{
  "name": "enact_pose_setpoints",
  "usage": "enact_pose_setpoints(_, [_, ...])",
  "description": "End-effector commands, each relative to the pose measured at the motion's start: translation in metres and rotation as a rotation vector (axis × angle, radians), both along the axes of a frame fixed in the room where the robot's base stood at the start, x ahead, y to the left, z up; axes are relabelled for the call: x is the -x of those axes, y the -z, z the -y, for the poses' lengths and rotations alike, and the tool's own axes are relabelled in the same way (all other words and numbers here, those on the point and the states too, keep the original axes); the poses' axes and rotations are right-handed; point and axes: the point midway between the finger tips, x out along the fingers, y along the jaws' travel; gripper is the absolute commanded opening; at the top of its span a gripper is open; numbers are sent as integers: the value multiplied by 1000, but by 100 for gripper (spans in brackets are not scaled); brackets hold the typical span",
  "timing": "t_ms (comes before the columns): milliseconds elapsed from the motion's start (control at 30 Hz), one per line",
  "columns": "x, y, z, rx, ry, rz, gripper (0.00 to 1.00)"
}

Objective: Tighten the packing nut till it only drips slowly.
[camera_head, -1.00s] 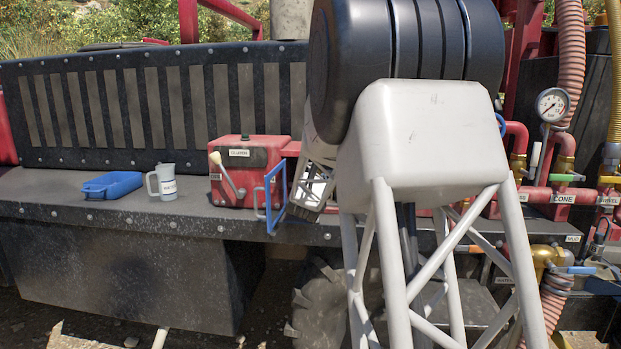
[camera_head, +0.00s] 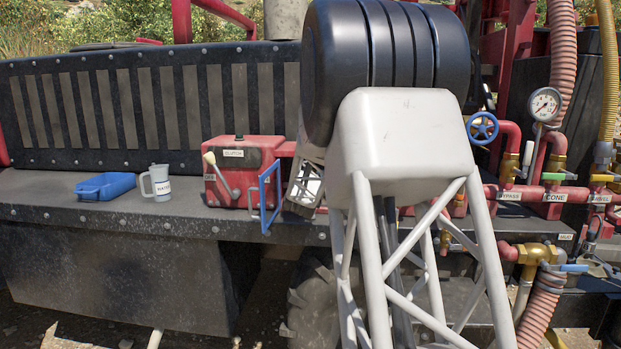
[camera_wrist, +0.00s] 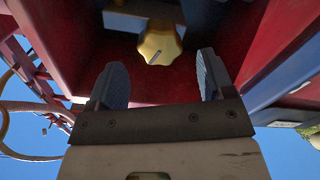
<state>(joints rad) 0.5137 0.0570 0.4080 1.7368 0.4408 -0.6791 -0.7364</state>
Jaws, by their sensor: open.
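In the wrist view my gripper (camera_wrist: 162,61) is open, with its two dark grey-blue fingers apart and nothing between them. A yellow, lobed knob-like part (camera_wrist: 160,42) with a short mark on its face lies ahead of the gap between the fingers, apart from them. I cannot tell whether it is the packing nut. In the head view my arm hides my gripper, and I cannot make out the packing nut. No drip or leak can be made out.
Red walls (camera_wrist: 262,45) flank the fingers in the wrist view. Red pipes, a gauge (camera_head: 545,104) and a blue handwheel (camera_head: 482,128) are at right.

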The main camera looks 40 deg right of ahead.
Motion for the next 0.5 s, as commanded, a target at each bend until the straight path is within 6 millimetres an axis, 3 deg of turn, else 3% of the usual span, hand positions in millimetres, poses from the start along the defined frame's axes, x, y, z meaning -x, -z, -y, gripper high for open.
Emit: enact_pose_setpoints(500, [-31, 0, 32, 0, 1, 1, 75])
